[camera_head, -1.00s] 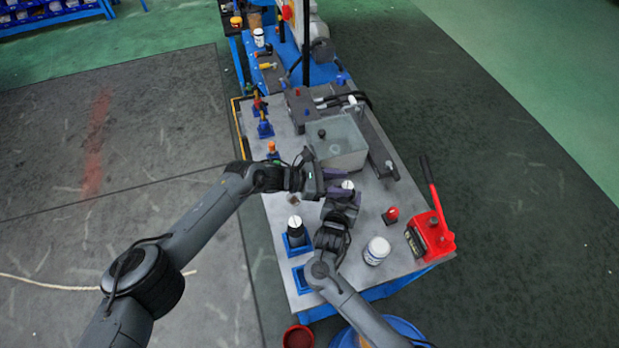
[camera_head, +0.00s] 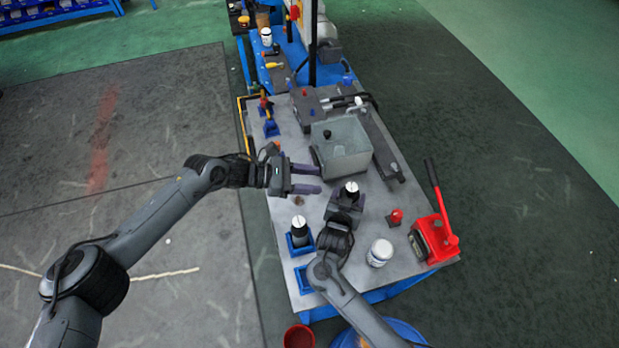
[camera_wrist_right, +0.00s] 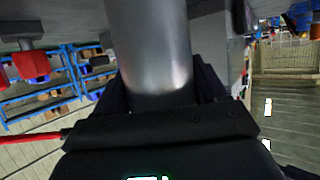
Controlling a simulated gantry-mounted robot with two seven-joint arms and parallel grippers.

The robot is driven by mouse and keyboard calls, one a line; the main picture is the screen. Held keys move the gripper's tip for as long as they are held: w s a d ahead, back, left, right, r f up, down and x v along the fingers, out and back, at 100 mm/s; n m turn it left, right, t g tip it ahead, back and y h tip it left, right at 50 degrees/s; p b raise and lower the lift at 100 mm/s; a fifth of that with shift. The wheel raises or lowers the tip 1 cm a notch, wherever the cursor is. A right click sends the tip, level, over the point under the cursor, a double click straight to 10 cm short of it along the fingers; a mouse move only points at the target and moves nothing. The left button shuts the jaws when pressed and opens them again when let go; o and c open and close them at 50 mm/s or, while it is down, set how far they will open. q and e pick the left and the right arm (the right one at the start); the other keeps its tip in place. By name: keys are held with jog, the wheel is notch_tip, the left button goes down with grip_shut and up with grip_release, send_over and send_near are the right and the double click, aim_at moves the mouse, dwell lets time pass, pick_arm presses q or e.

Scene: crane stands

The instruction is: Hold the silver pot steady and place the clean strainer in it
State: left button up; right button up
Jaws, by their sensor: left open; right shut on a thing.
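My right gripper (camera_head: 346,204) is shut on the silver pot, a smooth grey metal cylinder (camera_wrist_right: 158,50) that fills the middle of the right wrist view. A round white-topped piece (camera_head: 351,187), seemingly the strainer, shows at the pot's upper end. How deep it sits is hidden. My left gripper (camera_head: 318,180) is open and empty, its purple fingers pointing right, apart from and to the left of the pot. A similar white-topped dark cylinder (camera_head: 299,226) stands upright in a blue square holder at the table's left side.
A grey translucent box (camera_head: 345,160) stands just behind the grippers. A red hand pump (camera_head: 432,238), a white jar (camera_head: 379,252) and a small red-topped part (camera_head: 395,216) are on the right. An empty blue holder (camera_head: 302,282) is near the front left edge.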

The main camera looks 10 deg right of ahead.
jog(key=o, duration=1.3)
jog(key=shift+s, duration=0.1)
